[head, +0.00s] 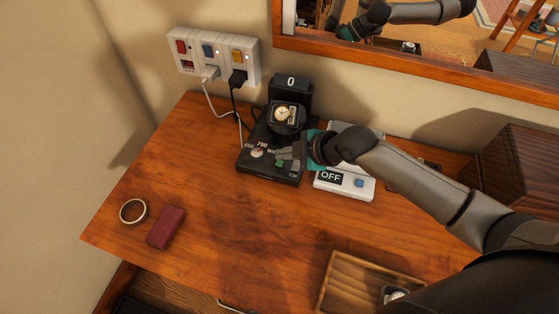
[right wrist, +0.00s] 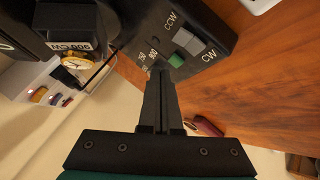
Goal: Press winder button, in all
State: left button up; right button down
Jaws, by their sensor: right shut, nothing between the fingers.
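The black watch winder (head: 266,172) stands at the back of the wooden desk, with a watch (head: 285,115) on its holder and a display reading 0. Its sloped front has a dial, a green button (right wrist: 176,60) and a grey CW/CCW switch (right wrist: 188,42). My right gripper (head: 280,155) is shut and empty over this front. In the right wrist view its closed fingertips (right wrist: 160,72) are just beside the green button; I cannot tell whether they touch. The watch face (right wrist: 75,63) also shows there. My left gripper is not in view.
A wall power strip (head: 215,57) has plugged cables. A tape ring (head: 133,212) and red case (head: 166,227) lie left. A wooden tray (head: 335,273) sits in front. The desk's middle is clear.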

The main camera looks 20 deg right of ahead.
jog(key=shift+f, duration=0.15)
jog(key=shift+f, duration=0.25)
